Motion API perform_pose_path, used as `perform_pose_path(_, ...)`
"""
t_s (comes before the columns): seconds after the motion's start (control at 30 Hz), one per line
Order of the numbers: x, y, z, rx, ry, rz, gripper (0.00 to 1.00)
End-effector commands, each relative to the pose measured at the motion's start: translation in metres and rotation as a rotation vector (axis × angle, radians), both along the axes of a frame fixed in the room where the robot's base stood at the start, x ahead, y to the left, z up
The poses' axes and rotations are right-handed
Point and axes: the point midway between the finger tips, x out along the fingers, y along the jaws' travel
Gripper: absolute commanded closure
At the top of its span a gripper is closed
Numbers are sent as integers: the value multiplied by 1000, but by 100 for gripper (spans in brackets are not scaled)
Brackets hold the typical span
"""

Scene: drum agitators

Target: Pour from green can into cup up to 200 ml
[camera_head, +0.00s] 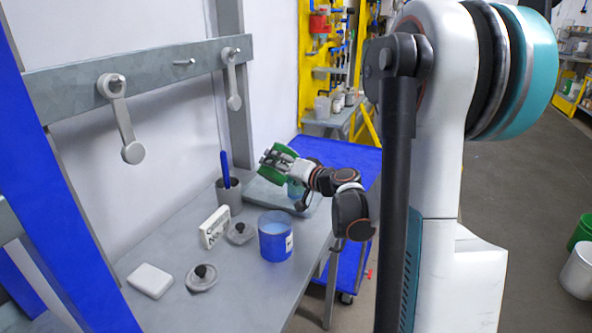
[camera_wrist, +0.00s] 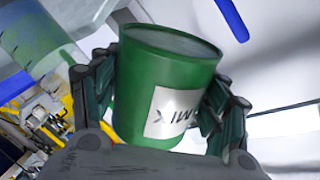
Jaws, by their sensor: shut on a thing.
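My gripper (camera_head: 290,163) is shut on the green can (camera_head: 284,149), above the far end of the bench. In the wrist view, the can (camera_wrist: 165,85) sits between the fingers of my gripper (camera_wrist: 163,92) and bears a white label. The can is tilted in the head view, and its contents are hard to make out. A translucent cup (camera_head: 296,188) stands below the gripper on a flat grey plate (camera_head: 262,193), partly hidden by my arm. In the wrist view, a see-through cup (camera_wrist: 35,38) with a greenish edge shows at upper left. Its level cannot be read.
A blue can (camera_head: 275,240) stands near the bench's right edge. A grey pot (camera_head: 229,193) holds a blue tool. The front of the bench is clear.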

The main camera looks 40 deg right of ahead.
Motion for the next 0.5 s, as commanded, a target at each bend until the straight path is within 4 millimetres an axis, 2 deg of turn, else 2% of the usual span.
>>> perform_pose_path(0.5, 0, 0, 3, 30, 8, -1, 70)
